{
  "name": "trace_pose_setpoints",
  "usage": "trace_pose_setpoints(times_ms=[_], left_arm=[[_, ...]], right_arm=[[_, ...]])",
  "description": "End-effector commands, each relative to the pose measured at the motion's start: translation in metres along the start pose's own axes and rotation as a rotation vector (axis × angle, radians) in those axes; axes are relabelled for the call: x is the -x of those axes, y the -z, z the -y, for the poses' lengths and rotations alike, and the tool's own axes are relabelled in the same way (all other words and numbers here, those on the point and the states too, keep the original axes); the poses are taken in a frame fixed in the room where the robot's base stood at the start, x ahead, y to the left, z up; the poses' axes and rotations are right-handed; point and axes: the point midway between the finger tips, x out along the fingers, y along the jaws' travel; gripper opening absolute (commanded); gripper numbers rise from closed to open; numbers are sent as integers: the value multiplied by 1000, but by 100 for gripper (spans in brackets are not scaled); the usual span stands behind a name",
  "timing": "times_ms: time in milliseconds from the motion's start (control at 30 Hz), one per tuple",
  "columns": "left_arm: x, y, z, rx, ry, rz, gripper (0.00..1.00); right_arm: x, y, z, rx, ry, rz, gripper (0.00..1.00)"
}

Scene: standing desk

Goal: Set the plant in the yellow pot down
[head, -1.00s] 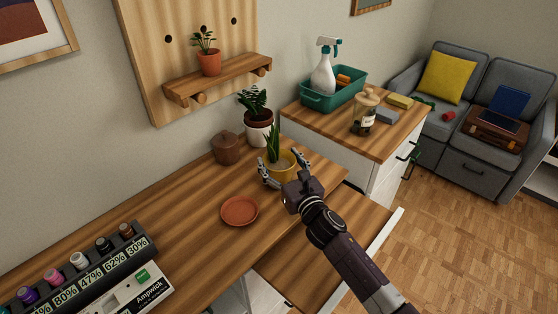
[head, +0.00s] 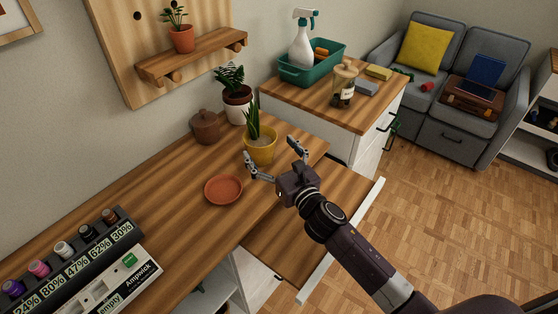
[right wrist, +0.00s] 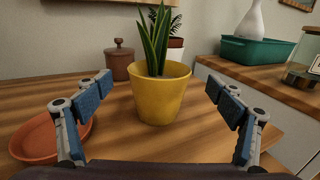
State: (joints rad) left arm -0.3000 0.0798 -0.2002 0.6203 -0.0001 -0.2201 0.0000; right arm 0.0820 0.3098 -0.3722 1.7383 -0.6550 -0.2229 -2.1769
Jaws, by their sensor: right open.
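The plant in the yellow pot (head: 260,149) stands upright on the wooden desk, just beyond my right gripper. In the right wrist view the yellow pot (right wrist: 160,95) sits ahead, between the two spread fingers and apart from both. My right gripper (head: 272,160) is open and empty, near the desk's edge. An empty terracotta saucer (head: 223,189) lies on the desk to the left of the pot, and it also shows in the right wrist view (right wrist: 40,142). My left gripper is not in view.
Behind the pot stand a brown lidded jar (head: 205,126) and a plant in a white-and-brown pot (head: 236,103). A wooden shelf (head: 190,57) holds a terracotta-potted plant. A bottle rack (head: 75,262) is at lower left. Bare desk lies left of the saucer.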

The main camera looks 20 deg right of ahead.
Motion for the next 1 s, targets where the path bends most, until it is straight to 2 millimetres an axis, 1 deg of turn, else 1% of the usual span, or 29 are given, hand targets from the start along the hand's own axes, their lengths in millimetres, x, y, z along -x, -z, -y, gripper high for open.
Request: trace_pose_setpoints(times_ms=[33,100,200,333,500,1000], left_arm=[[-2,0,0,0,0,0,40],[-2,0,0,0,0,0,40],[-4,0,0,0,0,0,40],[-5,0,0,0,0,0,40],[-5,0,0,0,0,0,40],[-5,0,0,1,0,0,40]], right_arm=[[12,2,0,2,0,-2,87],[26,2,0,0,-1,-1,87],[40,1,0,0,0,-1,87],[53,0,1,0,1,0,87],[59,0,1,1,1,1,87],[59,0,0,0,1,1,87]])
